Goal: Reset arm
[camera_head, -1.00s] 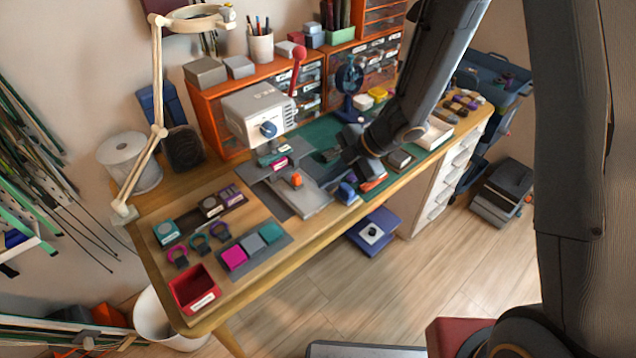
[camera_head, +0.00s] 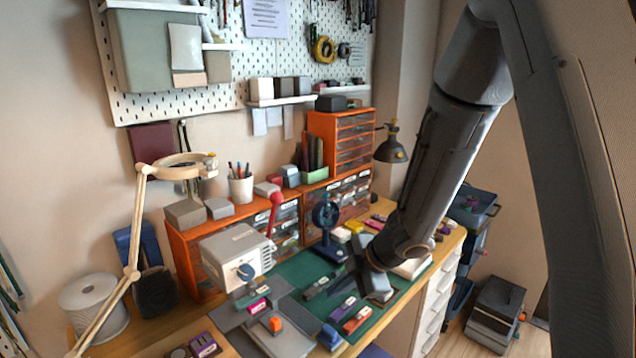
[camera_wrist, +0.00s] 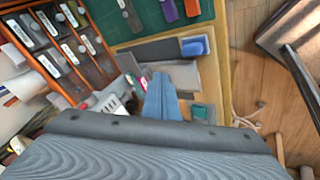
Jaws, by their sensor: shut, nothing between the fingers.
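My gripper (camera_head: 378,287) shows in the head view at the end of my dark grey arm, over the right part of the green mat (camera_head: 298,268). It looks small and dark there, and its height above the mat is hard to tell. In the wrist view my blue-grey fingers (camera_wrist: 162,98) are together with nothing between them. The grey machine (camera_head: 235,255) with a red-knobbed lever stands to the left of my gripper. Its flat grey bed (camera_head: 285,343) with an orange piece lies in front of it.
Several small coloured blocks, such as an orange-and-grey one (camera_head: 357,320), lie on the mat beside my gripper. A blue fan (camera_head: 326,217) and orange drawer units (camera_head: 340,145) stand behind. A desk lamp (camera_head: 391,150) is near my forearm.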

